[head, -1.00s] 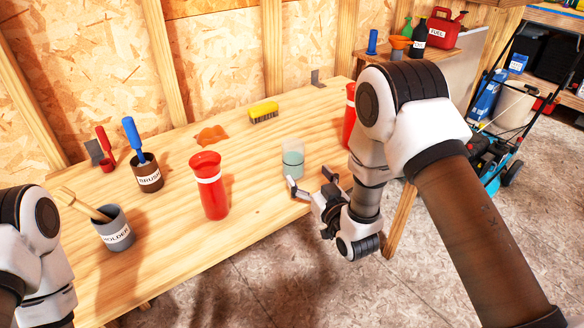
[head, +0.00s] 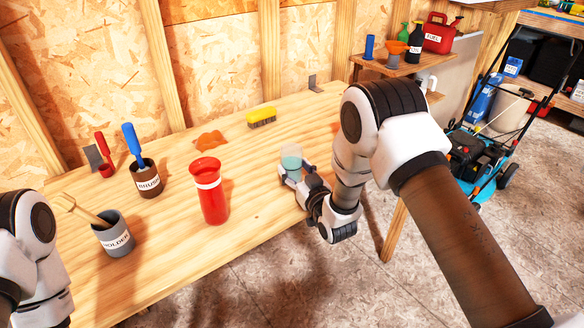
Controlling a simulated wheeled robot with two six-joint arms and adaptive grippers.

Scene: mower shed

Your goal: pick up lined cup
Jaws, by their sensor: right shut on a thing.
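The lined cup (head: 291,155) is a small clear cup with pale green contents. It stands upright near the right part of the workbench's front edge. My right gripper (head: 291,174) is shut on the cup low on its near side; the fingers hide its lower part. I cannot tell whether the cup's base still touches the bench. My left arm shows at the left edge, with its gripper out of view.
On the wooden workbench (head: 150,262) stand a red container (head: 208,192), a brown brush cup (head: 146,182) and a grey holder cup (head: 114,237). A yellow brush (head: 261,119) and an orange patch (head: 209,140) lie behind. A mower (head: 475,160) stands at right.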

